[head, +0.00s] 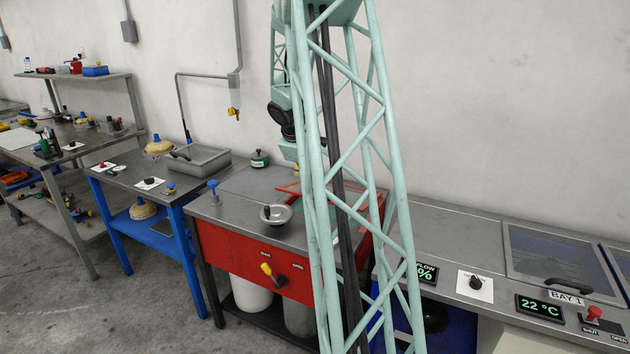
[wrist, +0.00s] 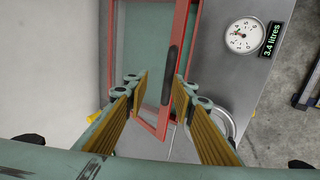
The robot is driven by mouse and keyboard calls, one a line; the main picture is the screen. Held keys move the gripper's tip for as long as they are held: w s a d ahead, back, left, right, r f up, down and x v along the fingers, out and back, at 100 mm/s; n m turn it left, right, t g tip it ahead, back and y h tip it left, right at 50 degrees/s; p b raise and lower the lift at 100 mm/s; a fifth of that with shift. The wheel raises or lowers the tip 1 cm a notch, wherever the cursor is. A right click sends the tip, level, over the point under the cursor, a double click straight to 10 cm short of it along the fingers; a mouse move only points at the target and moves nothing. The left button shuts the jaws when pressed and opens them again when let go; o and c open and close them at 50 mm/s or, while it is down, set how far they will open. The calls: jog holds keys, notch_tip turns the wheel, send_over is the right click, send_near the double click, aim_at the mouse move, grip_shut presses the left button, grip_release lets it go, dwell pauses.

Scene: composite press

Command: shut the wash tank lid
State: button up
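The wash tank (head: 232,248) is a red-sided unit with a grey metal top. Its red-framed lid (head: 289,187) is partly hidden behind my pale green lattice column in the head view. In the wrist view the lid (wrist: 182,32) has a clear pane and a dark bar handle (wrist: 173,58). The lid's frame looks set at an angle to the tank opening; how far it stands open is hard to tell. My gripper (wrist: 160,80) is open above the lid, its yellow-padded fingers apart. The handle lies between the fingertips, nearer the right one; contact is not clear.
A round dial gauge (wrist: 243,35) and a 3.4 litres display (wrist: 271,40) sit right of the lid. A black-and-yellow lever (head: 273,275) is on the red front.

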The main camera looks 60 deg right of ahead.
jog(key=v, duration=1.1)
jog(key=shift+r, duration=0.15)
jog(key=shift+c, duration=0.2)
